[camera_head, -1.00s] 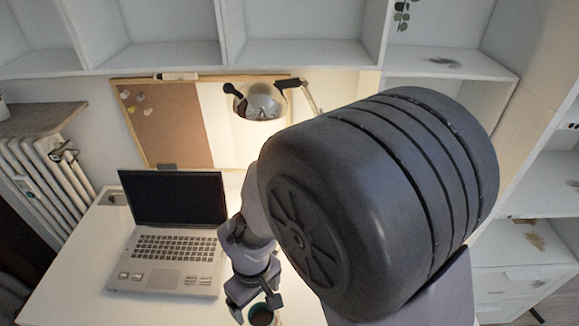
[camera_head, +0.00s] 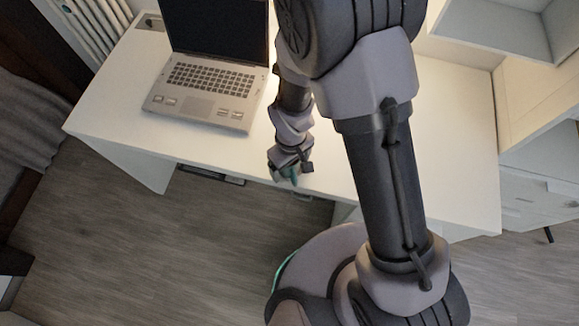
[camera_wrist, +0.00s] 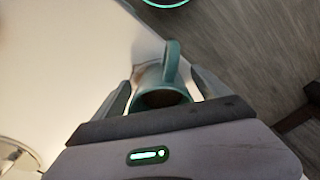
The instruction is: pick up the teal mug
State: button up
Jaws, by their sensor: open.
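The teal mug (camera_wrist: 152,83) is in the wrist view, between the two fingers of my open gripper (camera_wrist: 163,90). Its handle points to the far side, and the near part of its body is hidden by my gripper's body. In the head view, the mug (camera_head: 287,174) shows only as a small teal patch at the front edge of the desk, mostly covered by my gripper (camera_head: 289,168). I cannot tell whether the fingers touch the mug.
The white desk (camera_head: 120,85) carries an open laptop (camera_head: 207,85) left of my arm. The desk's front edge lies close to the mug, with wood floor (camera_head: 130,240) beyond it. White shelves (camera_head: 485,25) stand at the right.

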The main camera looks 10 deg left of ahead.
jog(key=shift+f, duration=0.1)
jog(key=shift+c, duration=1.4)
jog(key=c, duration=1.6)
